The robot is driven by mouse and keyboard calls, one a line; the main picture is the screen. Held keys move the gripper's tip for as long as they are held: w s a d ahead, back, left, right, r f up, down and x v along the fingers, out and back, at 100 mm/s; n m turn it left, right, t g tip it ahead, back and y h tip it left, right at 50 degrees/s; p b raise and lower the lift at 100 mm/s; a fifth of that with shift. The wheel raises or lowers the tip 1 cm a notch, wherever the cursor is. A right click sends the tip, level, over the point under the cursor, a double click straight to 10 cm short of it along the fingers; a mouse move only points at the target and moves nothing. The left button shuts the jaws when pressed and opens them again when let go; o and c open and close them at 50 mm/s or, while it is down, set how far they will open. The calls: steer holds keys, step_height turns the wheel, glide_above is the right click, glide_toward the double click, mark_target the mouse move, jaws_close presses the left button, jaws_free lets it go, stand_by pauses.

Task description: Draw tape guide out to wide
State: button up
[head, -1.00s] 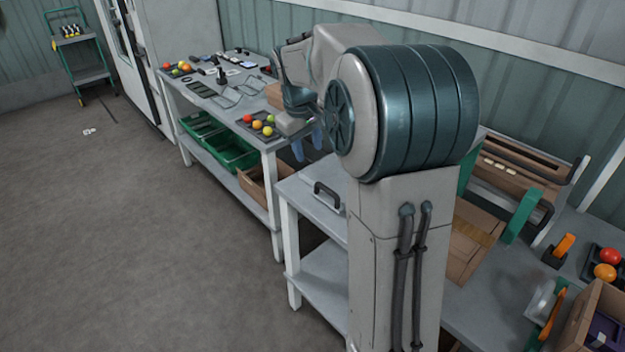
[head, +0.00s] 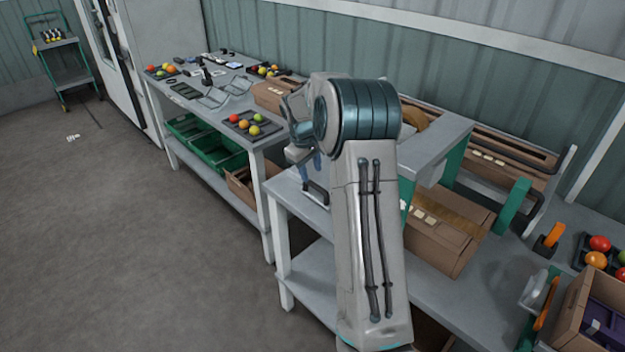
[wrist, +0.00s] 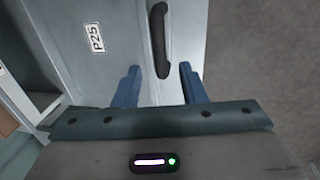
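A black bar handle (wrist: 160,40) stands on a pale grey surface near its edge in the wrist view. My gripper (wrist: 159,68) is open. Its two blue fingers lie on either side of the handle's near end in the picture, with gaps on both sides. Whether the fingertips reach down to the handle's depth cannot be told. In the head view my arm hides part of the guide area.
A label reading P25 (wrist: 92,38) is on the grey surface. A closed carton (head: 440,245) lies right of my arm, near a green upright (head: 514,206). A bench (head: 235,150) with tomato trays stands to the left. Open floor (head: 130,240) lies at the left front.

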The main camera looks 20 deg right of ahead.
mark_target(314, 184)
steer(key=shift+w+d+f, duration=0.1)
steer(key=shift+d+f, duration=0.15)
steer(key=shift+f, duration=0.95)
steer(key=shift+w+d+f, duration=0.1)
steer(key=shift+d+f, duration=0.1)
steer(key=shift+f, duration=0.95)
jaws_close()
steer(key=shift+s, duration=0.1)
